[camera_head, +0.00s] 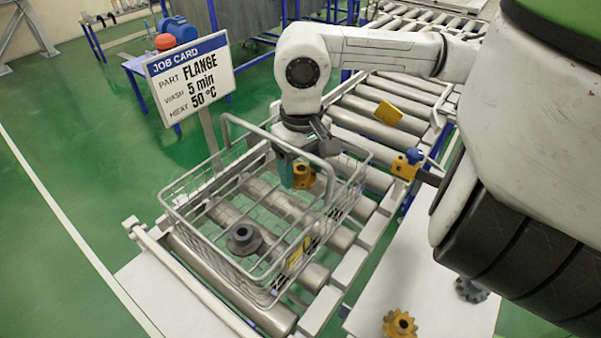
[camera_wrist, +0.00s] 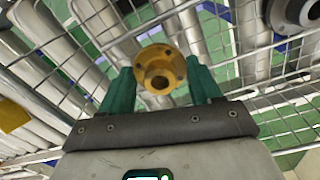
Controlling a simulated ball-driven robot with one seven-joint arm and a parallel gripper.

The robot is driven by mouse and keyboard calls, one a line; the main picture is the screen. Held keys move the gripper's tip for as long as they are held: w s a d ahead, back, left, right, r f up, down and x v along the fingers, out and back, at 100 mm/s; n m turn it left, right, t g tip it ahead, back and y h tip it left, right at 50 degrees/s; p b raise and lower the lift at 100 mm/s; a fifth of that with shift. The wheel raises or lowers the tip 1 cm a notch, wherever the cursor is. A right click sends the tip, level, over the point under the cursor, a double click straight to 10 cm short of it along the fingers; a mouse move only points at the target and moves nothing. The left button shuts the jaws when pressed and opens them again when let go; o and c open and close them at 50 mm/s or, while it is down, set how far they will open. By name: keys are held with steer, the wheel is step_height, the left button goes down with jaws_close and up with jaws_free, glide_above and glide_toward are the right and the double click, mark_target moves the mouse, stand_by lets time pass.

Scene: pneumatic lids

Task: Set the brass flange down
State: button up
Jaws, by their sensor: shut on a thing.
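The brass flange (camera_head: 302,176) is held between the teal fingers of my gripper (camera_head: 291,172), inside the upper part of the wire basket (camera_head: 180,214). In the wrist view the brass flange (camera_wrist: 160,72) sits between the two teal fingertips (camera_wrist: 161,82), its round face and bore toward the camera. The basket's wire mesh and the rollers show beyond it. I cannot tell how far the flange is above the basket floor. A dark grey flange (camera_head: 243,240) lies in the basket at the near left, and it also shows in the wrist view (camera_wrist: 296,12).
The basket stands on a roller conveyor (camera_head: 345,120), with its raised handle (camera_head: 240,122) near my arm. A job card sign (camera_head: 190,78) reads FLANGE, 5 min, 50 °C. A brass gear (camera_head: 400,325) and a dark gear (camera_head: 470,289) lie on the white table (camera_head: 420,270).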

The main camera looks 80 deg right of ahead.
mark_target(301, 168)
steer(key=shift+f, duration=1.05)
steer(key=shift+f, duration=0.15)
steer(key=o, duration=1.3)
steer(key=shift+r, duration=0.35)
step_height(301, 168, up, 12)
steer(key=shift+f+b, duration=0.15)
steer(key=shift+b, duration=0.3)
